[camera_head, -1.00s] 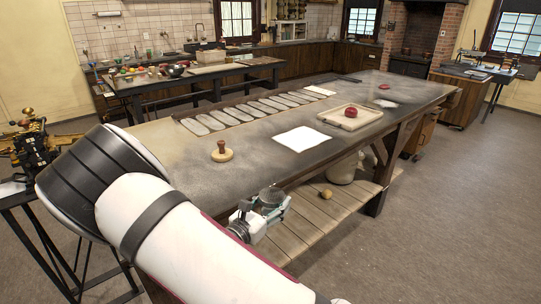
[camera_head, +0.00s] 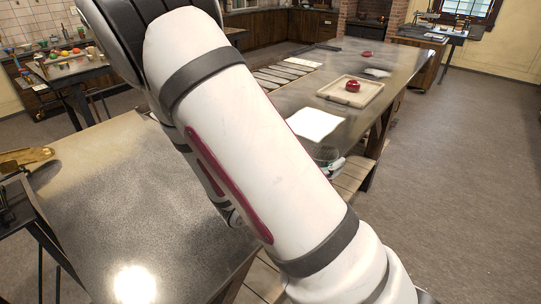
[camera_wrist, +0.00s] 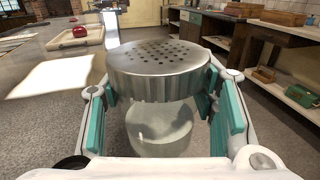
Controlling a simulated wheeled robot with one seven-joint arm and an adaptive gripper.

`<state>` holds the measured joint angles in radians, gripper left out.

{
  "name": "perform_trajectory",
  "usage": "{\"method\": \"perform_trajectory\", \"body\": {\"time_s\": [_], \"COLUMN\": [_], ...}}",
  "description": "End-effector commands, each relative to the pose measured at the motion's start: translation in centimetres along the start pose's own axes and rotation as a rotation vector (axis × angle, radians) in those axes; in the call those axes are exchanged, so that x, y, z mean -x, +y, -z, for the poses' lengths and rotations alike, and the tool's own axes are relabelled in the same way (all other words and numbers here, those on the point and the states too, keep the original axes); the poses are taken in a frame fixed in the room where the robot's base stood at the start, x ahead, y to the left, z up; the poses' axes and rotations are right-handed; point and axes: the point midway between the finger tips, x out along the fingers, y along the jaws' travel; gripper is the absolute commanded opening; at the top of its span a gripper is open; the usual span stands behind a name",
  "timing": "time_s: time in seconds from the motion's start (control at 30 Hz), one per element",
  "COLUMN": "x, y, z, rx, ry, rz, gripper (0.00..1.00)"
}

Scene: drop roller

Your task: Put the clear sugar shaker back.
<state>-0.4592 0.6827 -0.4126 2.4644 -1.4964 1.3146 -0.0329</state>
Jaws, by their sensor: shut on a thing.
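The clear sugar shaker, with a perforated metal lid (camera_wrist: 158,66) and a see-through body (camera_wrist: 160,128), is upright in the wrist view. My gripper (camera_wrist: 160,98) is shut on it, with teal finger pads on both sides just below the lid. In the head view my white arm crosses the middle and hides most of the gripper and shaker. A small part of my gripper end shows beyond the arm, near the long table's front edge.
A slatted lower shelf (camera_head: 352,176) runs beneath. Open floor (camera_head: 455,190) lies to the right.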

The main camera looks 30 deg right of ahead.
Motion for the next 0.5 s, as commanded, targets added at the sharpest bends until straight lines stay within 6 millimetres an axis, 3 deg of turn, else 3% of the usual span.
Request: {"method": "perform_trajectory", "body": {"time_s": [0.17,0.5], "x": [-0.6,-1.9], "y": [1.9,10.2], "z": [0.2,1.1], "rx": [-0.003,-0.005], "ry": [-0.002,-0.003], "rz": [0.008,0.006], "gripper": [0.18,0.18]}}
